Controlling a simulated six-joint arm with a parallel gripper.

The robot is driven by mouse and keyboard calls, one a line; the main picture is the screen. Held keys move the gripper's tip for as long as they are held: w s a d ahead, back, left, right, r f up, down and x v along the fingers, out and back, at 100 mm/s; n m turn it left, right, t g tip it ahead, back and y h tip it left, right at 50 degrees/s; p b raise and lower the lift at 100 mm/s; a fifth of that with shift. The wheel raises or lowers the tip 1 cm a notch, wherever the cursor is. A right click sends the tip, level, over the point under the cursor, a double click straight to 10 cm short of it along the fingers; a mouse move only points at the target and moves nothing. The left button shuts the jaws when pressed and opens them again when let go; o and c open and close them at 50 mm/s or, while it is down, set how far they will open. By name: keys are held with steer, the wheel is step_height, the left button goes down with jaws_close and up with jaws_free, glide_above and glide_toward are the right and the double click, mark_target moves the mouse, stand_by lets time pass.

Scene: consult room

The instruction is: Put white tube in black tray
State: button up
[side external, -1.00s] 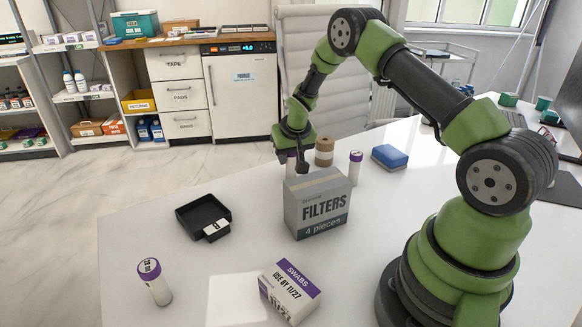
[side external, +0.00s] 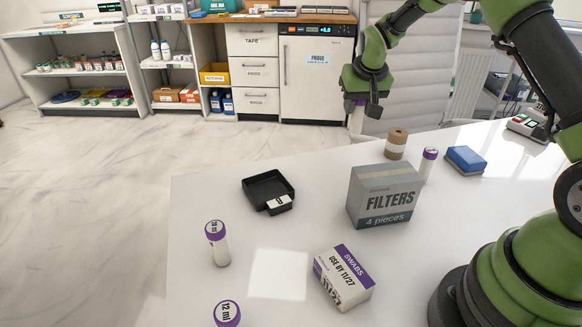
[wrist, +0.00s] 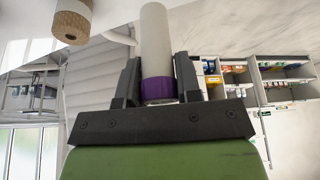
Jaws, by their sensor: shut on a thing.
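My gripper (side external: 366,108) is shut on a white tube (side external: 356,120) with a purple cap and holds it in the air, above and behind the table's far edge in the side view. In the wrist view the white tube (wrist: 157,45) sits between the two fingers (wrist: 158,85), purple cap toward the palm. The black tray (side external: 258,187) lies on the table, left of and well below the gripper. It has a white label at its front corner, and its visible floor looks empty.
A grey filters box (side external: 384,196) stands right of the tray. Other purple-capped white tubes stand at the left (side external: 217,245), front (side external: 228,315) and behind the box (side external: 429,163). A swabs box (side external: 343,278), brown roll (side external: 396,145) and blue sponge (side external: 465,160) are also on the table.

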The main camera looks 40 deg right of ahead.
steer(key=w+a+n, duration=0.2)
steer(key=w+a, duration=0.2)
steer(key=a, duration=0.8)
steer(key=n+y, duration=0.1)
steer(key=n, duration=0.1)
glide_above(266, 191)
steer(key=shift+t, duration=0.4)
steer(key=shift+f, duration=4.7)
steer(key=shift+f, duration=0.15)
steer(key=o, duration=1)
steer(key=shift+c, duration=0.2)
